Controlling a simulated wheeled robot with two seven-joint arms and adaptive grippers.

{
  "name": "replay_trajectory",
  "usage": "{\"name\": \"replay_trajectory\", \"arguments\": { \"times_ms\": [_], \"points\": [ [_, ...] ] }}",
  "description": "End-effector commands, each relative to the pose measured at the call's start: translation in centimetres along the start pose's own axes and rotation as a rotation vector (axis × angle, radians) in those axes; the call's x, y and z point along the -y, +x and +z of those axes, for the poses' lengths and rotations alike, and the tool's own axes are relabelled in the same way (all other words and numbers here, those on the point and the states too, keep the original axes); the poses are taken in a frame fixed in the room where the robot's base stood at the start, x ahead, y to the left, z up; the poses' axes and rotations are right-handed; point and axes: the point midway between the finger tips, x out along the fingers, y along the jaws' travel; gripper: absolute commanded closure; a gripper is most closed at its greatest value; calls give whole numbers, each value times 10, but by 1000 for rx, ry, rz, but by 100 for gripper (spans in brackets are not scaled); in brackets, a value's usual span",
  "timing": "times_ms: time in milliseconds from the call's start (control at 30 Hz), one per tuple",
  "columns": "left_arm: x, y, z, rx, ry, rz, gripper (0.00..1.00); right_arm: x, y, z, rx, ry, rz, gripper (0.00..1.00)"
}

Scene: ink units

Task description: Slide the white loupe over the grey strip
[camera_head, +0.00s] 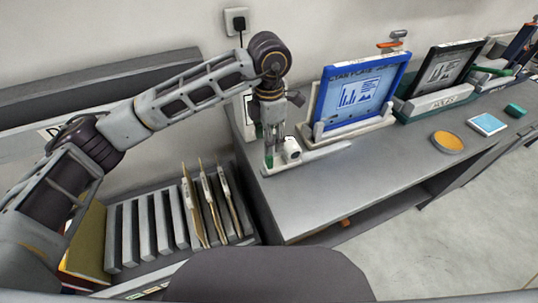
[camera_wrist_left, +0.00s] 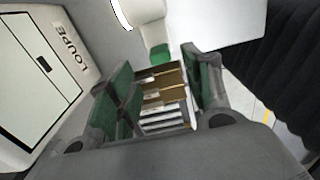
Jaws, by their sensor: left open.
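The white loupe (camera_head: 291,149) stands at the left end of the bench, at the near end of a pale grey strip (camera_head: 327,151) that runs right below the blue-framed plate. My left gripper (camera_head: 266,138) points down just left of the loupe, its fingers open with nothing seen between them. In the left wrist view, the green-padded fingers (camera_wrist_left: 158,68) are apart. A white rounded part, probably the loupe (camera_wrist_left: 145,14), shows beyond them with a small green piece below it. Whether a finger touches the loupe cannot be told. My right gripper is not in view.
A blue-framed plate (camera_head: 360,95) stands behind the strip, with a dark-framed one (camera_head: 446,68) further right. A slotted rack (camera_head: 150,225) with upright folders sits below left. A card marked LOUPE (camera_wrist_left: 35,75) is beside the gripper. The bench front is clear.

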Motion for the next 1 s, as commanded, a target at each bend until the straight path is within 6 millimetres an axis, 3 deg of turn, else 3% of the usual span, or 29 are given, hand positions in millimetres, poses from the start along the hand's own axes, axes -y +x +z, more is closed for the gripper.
{"name": "replay_trajectory", "arguments": {
  "times_ms": [533,1000],
  "points": [
    [0,67,0,-1,-1,-1,50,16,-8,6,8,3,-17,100],
    [0,78,0,0,-1,1,50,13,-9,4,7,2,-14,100]
  ]
}}
